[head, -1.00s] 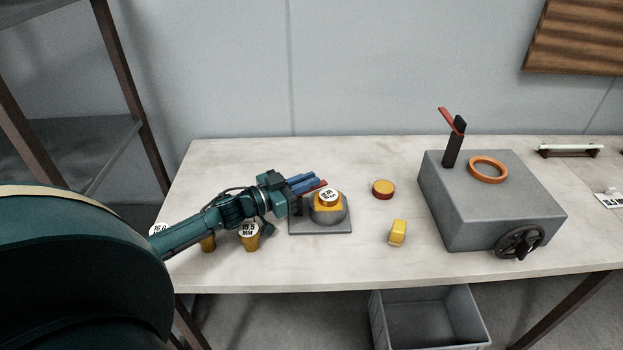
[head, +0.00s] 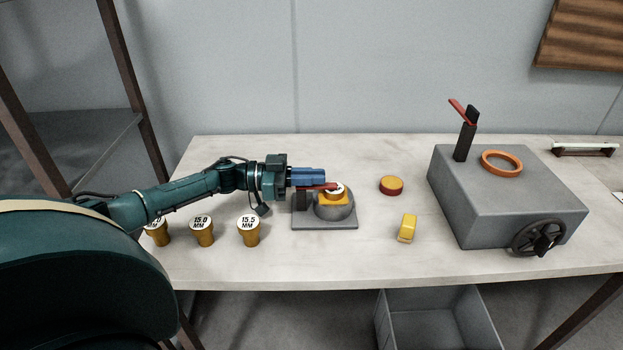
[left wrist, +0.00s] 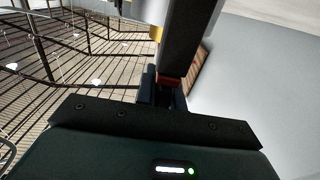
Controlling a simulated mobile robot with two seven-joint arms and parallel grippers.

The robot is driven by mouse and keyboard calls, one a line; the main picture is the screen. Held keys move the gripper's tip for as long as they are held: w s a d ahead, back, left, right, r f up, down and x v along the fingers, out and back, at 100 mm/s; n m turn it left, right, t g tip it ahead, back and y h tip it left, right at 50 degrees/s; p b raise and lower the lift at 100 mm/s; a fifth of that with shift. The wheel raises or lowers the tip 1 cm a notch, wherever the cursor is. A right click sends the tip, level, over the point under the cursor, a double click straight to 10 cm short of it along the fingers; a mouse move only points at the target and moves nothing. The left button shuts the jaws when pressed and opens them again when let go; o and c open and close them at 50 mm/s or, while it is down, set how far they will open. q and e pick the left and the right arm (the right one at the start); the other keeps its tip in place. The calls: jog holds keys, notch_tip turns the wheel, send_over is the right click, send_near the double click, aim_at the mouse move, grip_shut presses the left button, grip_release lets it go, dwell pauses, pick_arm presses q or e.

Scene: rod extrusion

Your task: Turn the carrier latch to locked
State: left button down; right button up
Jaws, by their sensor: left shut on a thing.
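The carrier is a grey dome (head: 336,213) on a square grey plate (head: 310,223), with a yellow piece (head: 334,200) on top whose white label is partly hidden. The latch is a red bar (head: 322,187) running level across the front of that label. My left gripper (head: 312,177) comes in from the left with its blue fingers beside the bar, shut on it. In the left wrist view the red end of the latch (left wrist: 168,82) sits between the blue fingertips, below a dark post (left wrist: 186,40). My right gripper is not in view.
Several labelled yellow dies (head: 202,231) stand left of the plate, below my left arm. A red-and-yellow disc (head: 391,185) and a yellow block (head: 408,229) lie to the right. Beyond is a grey box (head: 490,195) with a handwheel (head: 538,238) and orange ring (head: 502,163).

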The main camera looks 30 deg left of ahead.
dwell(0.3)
pick_arm(q)
jog(key=c, duration=1.5)
grip_release()
jog(key=b+v, duration=0.1)
jog(key=v, duration=1.2)
jog(key=shift+b, duration=0.3)
